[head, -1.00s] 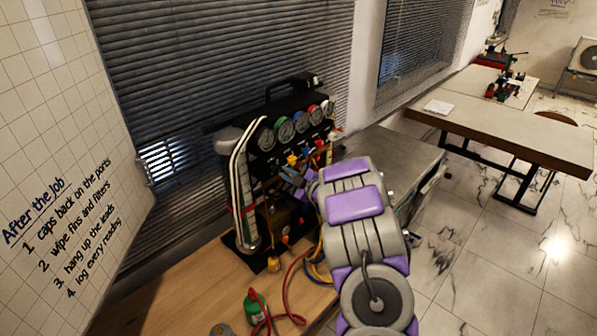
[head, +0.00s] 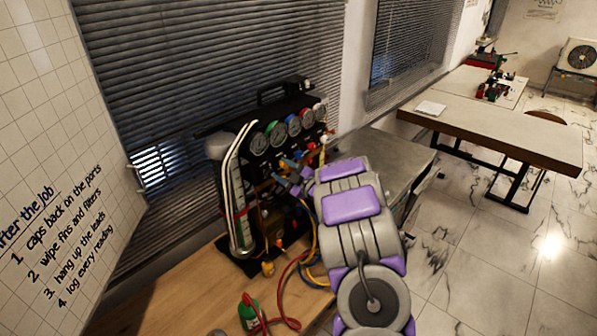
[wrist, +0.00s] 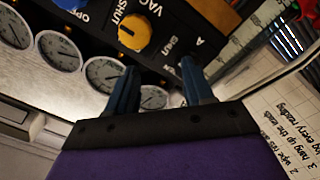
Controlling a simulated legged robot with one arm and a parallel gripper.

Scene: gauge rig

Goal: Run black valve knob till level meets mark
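The gauge rig (head: 262,135) stands on the wooden bench, with a row of round gauges and coloured knobs on its black panel. A clear upright cylinder (head: 236,195) with a scale strip stands at its left side; the liquid level and mark are too small to read. My gripper (head: 290,174) is at the panel front, below the gauges. In the wrist view my gripper (wrist: 158,72) has its two blue fingers apart, pointing at the dark panel. A yellow knob (wrist: 133,32) marked SHUT is beside them. I cannot make out the black valve knob against the panel.
A blue knob (wrist: 68,4) sits beyond the yellow one. A wall board (head: 45,170) is at left. Another table (head: 500,130) is at right.

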